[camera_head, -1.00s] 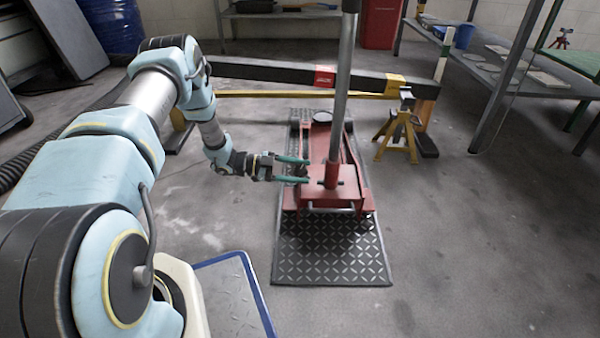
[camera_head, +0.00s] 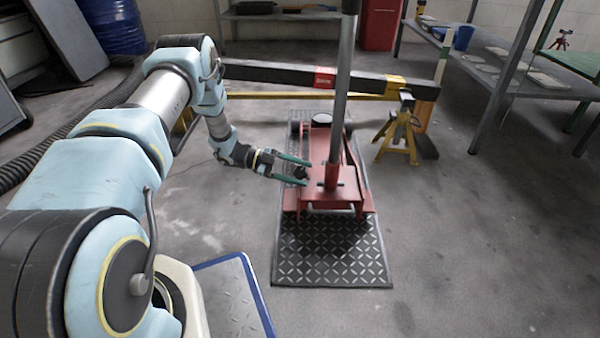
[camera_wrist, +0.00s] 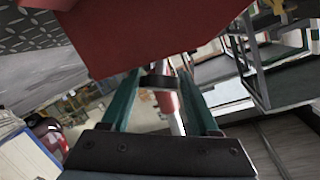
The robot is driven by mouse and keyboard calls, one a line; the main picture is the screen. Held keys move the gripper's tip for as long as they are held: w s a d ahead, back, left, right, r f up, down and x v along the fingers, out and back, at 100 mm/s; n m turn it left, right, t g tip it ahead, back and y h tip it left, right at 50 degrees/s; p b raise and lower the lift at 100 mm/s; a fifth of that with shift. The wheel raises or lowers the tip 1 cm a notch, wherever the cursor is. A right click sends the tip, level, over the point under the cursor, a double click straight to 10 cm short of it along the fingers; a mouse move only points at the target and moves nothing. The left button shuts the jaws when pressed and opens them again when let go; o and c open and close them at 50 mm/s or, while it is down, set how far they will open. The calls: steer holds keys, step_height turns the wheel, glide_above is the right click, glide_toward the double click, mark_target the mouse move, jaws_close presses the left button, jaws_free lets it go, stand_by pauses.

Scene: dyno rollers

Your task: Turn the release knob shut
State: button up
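The red floor jack (camera_head: 322,200) stands on a dark mat, its long grey handle (camera_head: 343,90) rising upright from a red socket. A small dark part (camera_head: 300,172) at the jack's left side appears to be the release knob. My gripper (camera_head: 306,174) is at that side, its two teal fingers apart on either side of this part. In the wrist view, my gripper (camera_wrist: 160,80) is open, with a black round piece (camera_wrist: 155,81) showing between the fingers. I cannot tell whether they touch it. The knob's turn position is not readable.
A red jack body (camera_wrist: 135,35) fills the top of the wrist view, close above the fingers. A yellow jack stand (camera_head: 398,135) and a long black beam (camera_head: 270,72) lie behind. The diamond-patterned mat (camera_head: 332,265) is clear in front. Floor to the right is free.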

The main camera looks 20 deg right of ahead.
steer(key=o, duration=0.4)
